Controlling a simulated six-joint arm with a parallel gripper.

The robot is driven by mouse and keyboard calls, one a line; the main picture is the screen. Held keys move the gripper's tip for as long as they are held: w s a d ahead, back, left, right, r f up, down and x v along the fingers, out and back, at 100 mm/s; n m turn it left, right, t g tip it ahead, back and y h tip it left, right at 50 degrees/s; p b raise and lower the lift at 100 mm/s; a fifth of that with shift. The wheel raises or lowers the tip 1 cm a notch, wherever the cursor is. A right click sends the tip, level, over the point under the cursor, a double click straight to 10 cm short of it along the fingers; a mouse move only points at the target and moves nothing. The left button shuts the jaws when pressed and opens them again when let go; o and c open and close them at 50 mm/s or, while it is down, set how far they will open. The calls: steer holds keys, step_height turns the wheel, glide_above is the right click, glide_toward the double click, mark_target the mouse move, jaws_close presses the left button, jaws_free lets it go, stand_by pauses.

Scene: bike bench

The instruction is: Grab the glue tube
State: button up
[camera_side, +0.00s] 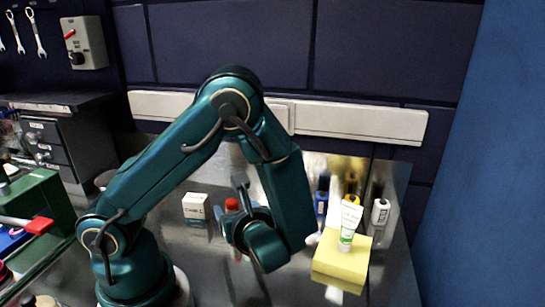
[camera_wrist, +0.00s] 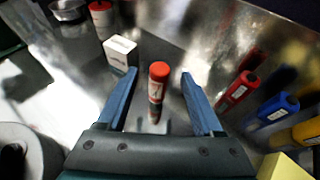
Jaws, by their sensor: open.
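A white tube with green print (camera_side: 347,226) stands upright on a yellow block (camera_side: 338,268) in the side view, right of my arm; it looks like the glue tube, though its label is too small to read. My gripper (camera_wrist: 159,74) is open and empty, away from that tube. In the wrist view, a red-capped cylinder (camera_wrist: 157,92) with a pale label stands between and beyond the blue fingers; I cannot tell whether they overlap its height. Its red cap (camera_side: 232,205) shows in the side view, its body partly hidden by my gripper.
A small white box (camera_side: 195,207) stands left of the red-capped cylinder. Red (camera_wrist: 238,90), blue (camera_wrist: 275,110) and yellow (camera_wrist: 306,131) cylinders are at the right in the wrist view. A white bottle (camera_side: 380,213) stands behind the block. The bench is shiny metal.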

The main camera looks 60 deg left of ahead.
mark_target(233, 207)
steer(key=shift+x, duration=1.55)
steer(key=shift+c, duration=0.3)
jaws_close()
steer(key=shift+r, duration=0.15)
